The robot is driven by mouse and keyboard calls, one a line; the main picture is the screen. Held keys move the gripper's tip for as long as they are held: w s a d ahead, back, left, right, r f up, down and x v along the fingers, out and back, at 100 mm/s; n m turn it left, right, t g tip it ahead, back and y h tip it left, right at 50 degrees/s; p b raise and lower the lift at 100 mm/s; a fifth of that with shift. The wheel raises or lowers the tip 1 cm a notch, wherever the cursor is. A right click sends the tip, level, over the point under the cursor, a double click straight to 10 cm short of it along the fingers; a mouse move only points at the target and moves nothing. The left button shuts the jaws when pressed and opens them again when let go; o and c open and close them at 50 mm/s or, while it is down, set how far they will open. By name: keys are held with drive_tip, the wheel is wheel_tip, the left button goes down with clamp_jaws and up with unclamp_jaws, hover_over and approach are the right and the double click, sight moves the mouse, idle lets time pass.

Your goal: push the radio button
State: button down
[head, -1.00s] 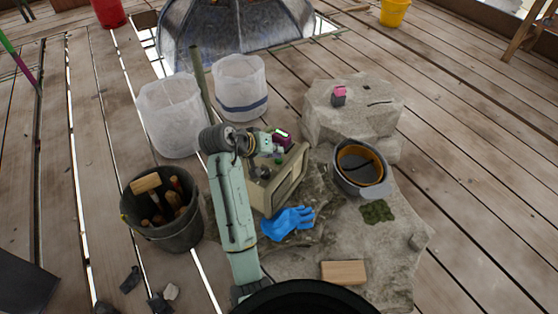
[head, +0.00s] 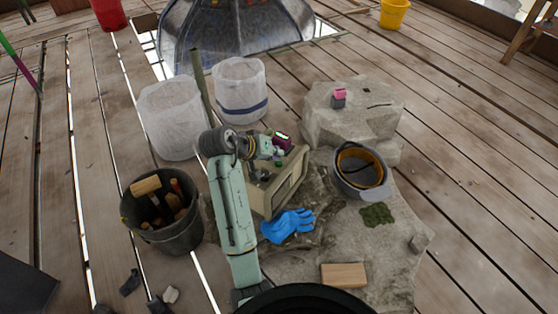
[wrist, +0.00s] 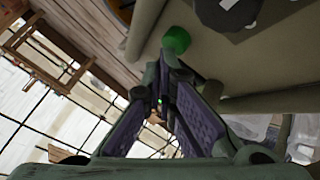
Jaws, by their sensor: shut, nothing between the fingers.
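The radio (head: 286,188) is a beige box standing on the stone slab, with knobs on its top. Its green button (wrist: 176,40) shows in the wrist view, just beyond my fingertips. A small green spot on the radio's top also shows in the head view. My gripper (wrist: 172,62) is shut and empty, with its purple-padded fingers meeting near the button. I cannot tell whether the tips touch it. In the head view my gripper (head: 282,143) is over the far part of the radio's top, and my arm hides the radio's left side.
A blue glove (head: 288,225) lies in front of the radio. A bucket of tools (head: 165,235) stands left and a grey helmet-like bowl (head: 360,185) right. Two whitish bins (head: 170,115) stand behind. A wooden block (head: 343,274) lies on the slab; open planks extend right.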

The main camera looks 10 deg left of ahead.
drive_tip(key=shift+f, duration=0.1)
drive_tip(key=shift+s+f, duration=0.1)
drive_tip(key=shift+f, duration=0.5)
idle(0.4)
drive_tip(key=shift+s+a+r+p, duration=0.1)
drive_tip(key=shift+r+p, duration=0.05)
drive_tip(key=shift+p, duration=0.25)
drive_tip(key=shift+r+p, duration=0.5)
drive_tip(key=shift+p, duration=0.1)
wheel_tip(320, 180, up, 6)
drive_tip(key=p, duration=0.5)
drive_tip(key=shift+f, duration=0.3)
drive_tip(key=shift+w, duration=0.2)
